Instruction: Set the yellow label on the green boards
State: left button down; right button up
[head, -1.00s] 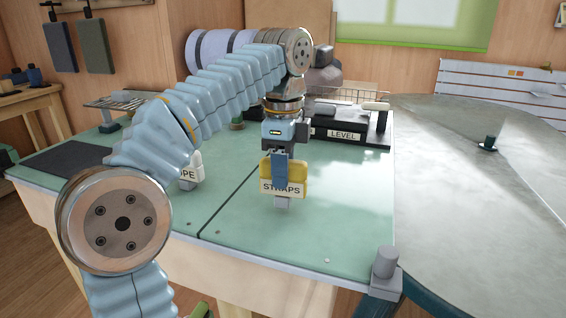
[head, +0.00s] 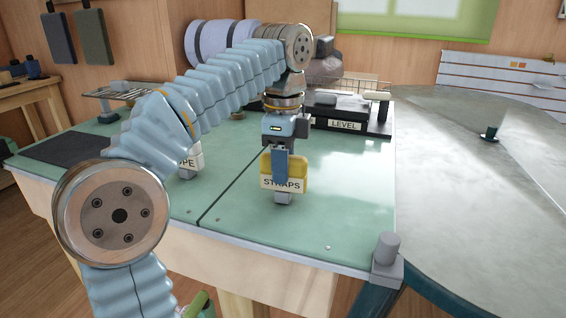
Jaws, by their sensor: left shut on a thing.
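The yellow label (head: 301,169), with a white strip reading STRAPS, is upright in my left gripper (head: 281,182). The gripper points down and is shut on it, with a finger across the label's front. The green boards (head: 330,205) form the table top below and around it, with a dark seam to the left of the label. I cannot tell whether the label's lower edge touches the boards. My right gripper is not in view.
A white label (head: 190,163) ending in PE stands partly hidden behind my left arm. A black device marked LEVEL (head: 345,125) sits at the back. A grey post (head: 386,250) is at the front right corner. A grey round table (head: 480,200) adjoins on the right. The boards' front right is clear.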

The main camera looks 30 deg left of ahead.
pick_arm(q)
jog(key=shift+f, duration=0.3)
jog(key=c, duration=0.7)
grip_release()
notch_tip(320, 180, up, 8)
jog(key=p, duration=0.2)
jog(key=shift+f+p, duration=0.25)
jog(key=shift+p, duration=0.15)
